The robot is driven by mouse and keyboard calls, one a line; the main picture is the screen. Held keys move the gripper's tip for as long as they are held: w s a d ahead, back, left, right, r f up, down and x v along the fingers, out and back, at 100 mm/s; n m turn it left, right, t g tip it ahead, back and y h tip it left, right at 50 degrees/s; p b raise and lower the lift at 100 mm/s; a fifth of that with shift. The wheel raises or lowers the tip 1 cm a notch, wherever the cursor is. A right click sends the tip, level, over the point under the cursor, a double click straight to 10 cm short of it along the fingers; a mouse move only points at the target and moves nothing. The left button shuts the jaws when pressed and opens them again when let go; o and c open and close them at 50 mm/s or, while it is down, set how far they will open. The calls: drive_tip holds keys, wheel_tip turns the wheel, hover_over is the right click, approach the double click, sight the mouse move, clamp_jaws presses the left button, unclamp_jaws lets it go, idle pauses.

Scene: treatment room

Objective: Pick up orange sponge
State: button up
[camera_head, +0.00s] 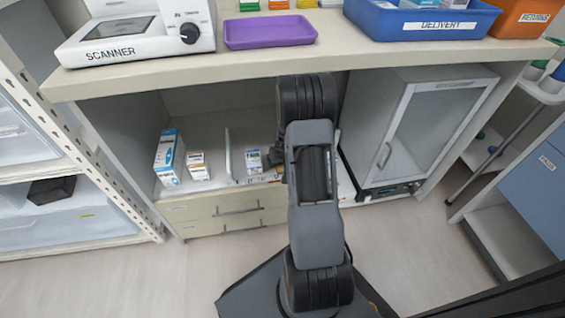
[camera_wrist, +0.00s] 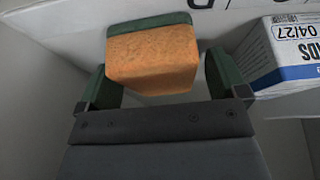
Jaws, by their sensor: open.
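The orange sponge (camera_wrist: 152,58), a block with a dark green layer on one side, shows in the wrist view. It lies between and slightly beyond the two green fingers of my gripper (camera_wrist: 158,68).
A blue-and-white box (camera_wrist: 290,52) stands close to the right finger. In the head view the compartment holds a blue-and-white box (camera_head: 169,158), small boxes (camera_head: 198,166) and a thin white divider (camera_head: 228,154). A glass-door cabinet (camera_head: 418,125) stands right of my arm.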

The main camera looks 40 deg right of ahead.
drive_tip(key=shift+f, duration=0.1)
drive_tip(key=shift+c, duration=0.2)
drive_tip(key=c, duration=0.9)
drive_tip(key=shift+c, duration=0.2)
wheel_tip(320, 180, up, 5)
drive_tip(key=p, duration=0.3)
drive_tip(key=shift+f+p, duration=0.15)
drive_tip(key=shift+p, duration=0.2)
drive_tip(key=s+a+r, duration=0.1)
drive_tip(key=s+a+r+p, duration=0.1)
drive_tip(key=r, duration=0.1)
drive_tip(key=s+a+r+p, duration=0.1)
drive_tip(key=r, duration=0.1)
drive_tip(key=shift+s, duration=0.3)
drive_tip(key=s+a+r+p, duration=0.1)
drive_tip(key=s+a+r, duration=0.2)
drive_tip(key=s+a, duration=0.2)
drive_tip(key=shift+s+a+r, duration=0.4)
drive_tip(key=shift+s, duration=0.75)
